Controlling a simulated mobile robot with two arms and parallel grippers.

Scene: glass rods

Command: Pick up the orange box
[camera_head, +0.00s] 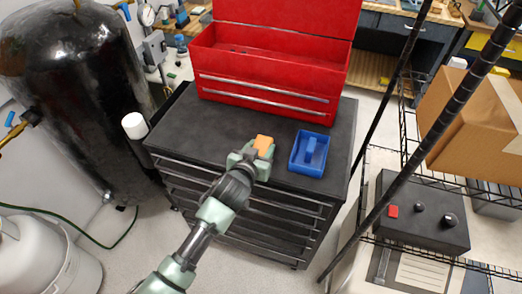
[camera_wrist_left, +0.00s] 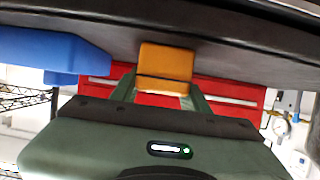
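The orange box (camera_head: 263,143) is a small block on the black top of the tool cart (camera_head: 190,126), near its front edge. My left gripper (camera_head: 254,155) is right at it, reaching in from the front. In the left wrist view, which is upside down, the orange box (camera_wrist_left: 166,62) shows between the ends of the two green fingers (camera_wrist_left: 163,84). The fingers are apart by about the box's width. I cannot tell whether they press on its sides. The box appears to rest on the cart top. My right gripper is in neither view.
A blue tray (camera_head: 299,165) with a blue item in it sits just right of the box. A red toolbox (camera_head: 260,84) stands behind. A black tank (camera_head: 80,80) is at left. A wire shelf (camera_head: 487,176) with dark posts is at right.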

